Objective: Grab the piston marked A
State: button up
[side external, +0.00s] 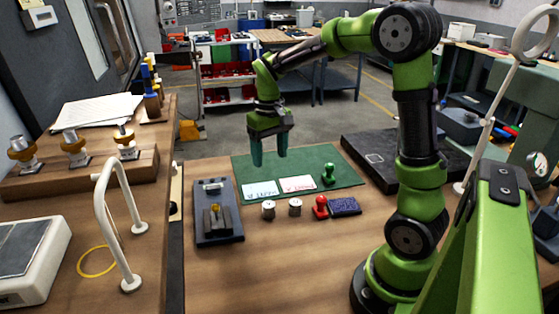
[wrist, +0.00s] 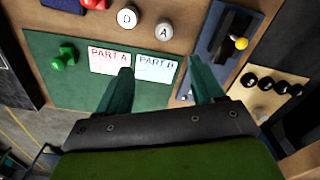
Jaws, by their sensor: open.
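The piston marked A (wrist: 164,32) is a small silver cylinder, seen from above near the top of the wrist view, its letter legible. A second piston marked D (wrist: 127,17) stands to its left there. In the side view the letters cannot be read; by layout, piston A (side external: 268,210) is the left one, beside the fixture, and piston D (side external: 295,207) the right one. Both stand upright on the wooden table in front of the green mat. My gripper (side external: 269,157) is open and empty above the mat; its spread fingers (wrist: 159,67) show in the wrist view, apart from both pistons.
A dark fixture (side external: 217,230) lies left of piston A. A red stamp (side external: 320,207) and dark ink pad (side external: 345,206) sit right of D. The green mat (side external: 242,167) holds two cards, PART A (wrist: 110,60) and PART B (wrist: 156,68), and a green stamp (side external: 329,175). Table in front is clear.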

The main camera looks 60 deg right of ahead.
send_over(268, 204)
jog(key=f, duration=1.1)
jog(key=shift+s+d, duration=0.25)
jog(key=shift+d, duration=0.1)
jog(key=shift+w+a+f, duration=0.15)
jog(key=shift+f, duration=1.25)
jog(key=shift+w+a+f, duration=0.1)
jog(key=shift+a+f, duration=0.05)
jog(key=shift+f, duration=1.25)
jog(key=c, duration=1.1)
jog(key=shift+c, duration=0.4)
jog(key=shift+r, duration=0.2)
